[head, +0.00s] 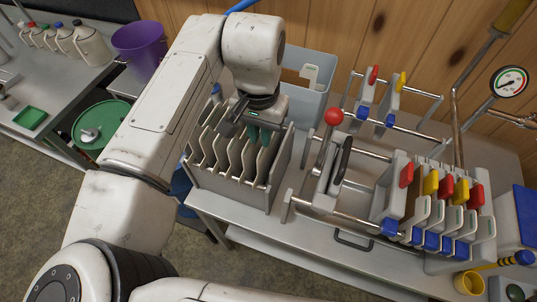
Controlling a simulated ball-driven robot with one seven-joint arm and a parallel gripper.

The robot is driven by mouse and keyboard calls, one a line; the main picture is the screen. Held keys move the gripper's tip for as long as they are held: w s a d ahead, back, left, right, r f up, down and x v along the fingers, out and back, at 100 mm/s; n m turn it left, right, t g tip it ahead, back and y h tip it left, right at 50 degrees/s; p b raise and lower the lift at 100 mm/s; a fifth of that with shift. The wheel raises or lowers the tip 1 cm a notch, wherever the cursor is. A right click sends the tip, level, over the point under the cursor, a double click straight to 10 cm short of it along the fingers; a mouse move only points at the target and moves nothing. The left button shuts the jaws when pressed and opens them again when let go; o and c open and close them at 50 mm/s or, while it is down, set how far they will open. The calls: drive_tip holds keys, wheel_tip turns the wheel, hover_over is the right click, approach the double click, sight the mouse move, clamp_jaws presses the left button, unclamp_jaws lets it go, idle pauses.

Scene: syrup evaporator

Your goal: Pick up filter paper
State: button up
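Several off-white, notched sheets, which look like the filter papers (222,150), stand upright in a row in a grey slotted rack (237,192) on the metal table. Whether the fingers are closed on a sheet, or only beside one, cannot be told. My wrist and arm hide the back left of the rack.
A filter press (375,190) with rails, a red ball handle and coloured-tab plates stands right of the rack. A grey bin (308,100) is behind it. A pressure gauge (509,82) and pipes are at the far right. A yellow cup (469,283) is at the front right.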

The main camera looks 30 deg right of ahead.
sight(264, 154)
drive_tip(key=shift+d+f+p, duration=0.15)
drive_tip(key=shift+f+p, duration=0.25)
drive_tip(key=shift+f, duration=1.2)
drive_tip(key=shift+d+f+p, duration=0.15)
drive_tip(key=shift+f+p, duration=0.25)
drive_tip(key=shift+f, duration=1.2)
clamp_jaws()
